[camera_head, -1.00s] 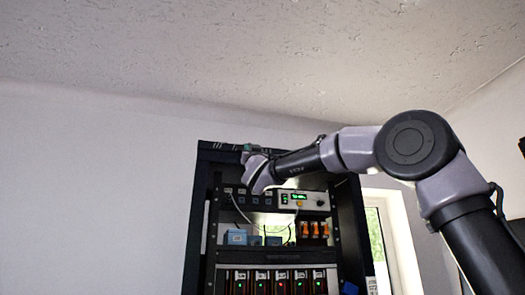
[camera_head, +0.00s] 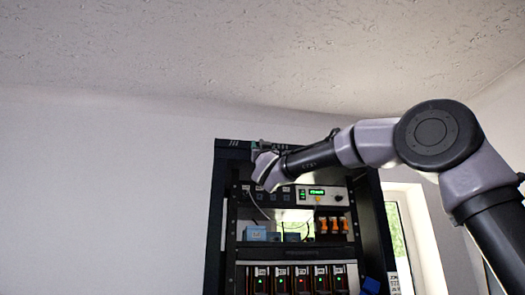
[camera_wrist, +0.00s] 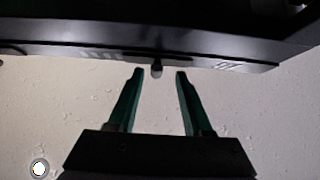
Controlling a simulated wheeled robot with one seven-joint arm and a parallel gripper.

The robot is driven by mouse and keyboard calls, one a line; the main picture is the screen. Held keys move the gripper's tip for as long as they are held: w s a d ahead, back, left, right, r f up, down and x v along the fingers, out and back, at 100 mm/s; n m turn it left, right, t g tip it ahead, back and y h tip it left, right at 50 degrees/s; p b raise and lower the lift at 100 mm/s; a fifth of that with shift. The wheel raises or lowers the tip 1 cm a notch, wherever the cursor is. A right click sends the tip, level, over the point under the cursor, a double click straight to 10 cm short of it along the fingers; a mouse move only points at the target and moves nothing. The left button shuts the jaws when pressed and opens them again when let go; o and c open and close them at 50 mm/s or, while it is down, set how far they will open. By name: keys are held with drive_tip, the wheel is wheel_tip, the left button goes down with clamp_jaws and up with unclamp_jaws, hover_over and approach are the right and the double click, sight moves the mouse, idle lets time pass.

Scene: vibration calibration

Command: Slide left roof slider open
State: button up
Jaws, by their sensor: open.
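The black cabinet's roof edge (camera_head: 320,149) runs along the top of the rack in the head view. It also crosses the top of the wrist view as a dark band (camera_wrist: 200,48). A small rounded knob (camera_wrist: 156,69) sticks out from this edge, with slots in the band beside it; I take it as the slider's knob. My gripper (camera_wrist: 157,73) is open, its two green fingers on either side of the knob, with a gap to each. In the head view my gripper (camera_head: 257,148) is at the cabinet's top front edge, left of its middle; its fingers are small there.
Below the roof, the rack holds a panel with a green display (camera_head: 316,192), blue boxes (camera_head: 256,234), orange parts (camera_head: 333,224) and several lit modules (camera_head: 300,279). A window (camera_head: 398,225) is at right. The ceiling above and wall at left are clear.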

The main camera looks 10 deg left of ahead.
drive_tip(key=v, duration=1)
drive_tip(key=shift+r, duration=0.1)
drive_tip(key=d+f+m+g+h, duration=0.1)
drive_tip(key=d+f+g+h, duration=0.1)
drive_tip(key=d+f+g, duration=1.4)
drive_tip(key=s+d+f+m+g+h, duration=0.1)
drive_tip(key=s+d+f+m, duration=0.1)
drive_tip(key=s+d+f, duration=0.3)
drive_tip(key=s+d+f+m+g+h, duration=0.1)
drive_tip(key=s+d+f, duration=0.4)
drive_tip(key=f, duration=0.9)
drive_tip(key=s+d+f+m+g+h, duration=0.1)
drive_tip(key=s+d+f+m, duration=0.2)
drive_tip(key=s+d+f, duration=0.3)
wheel_tip(320, 180, down, 4)
drive_tip(key=shift+s+r, duration=0.2)
drive_tip(key=shift+s, duration=0.75)
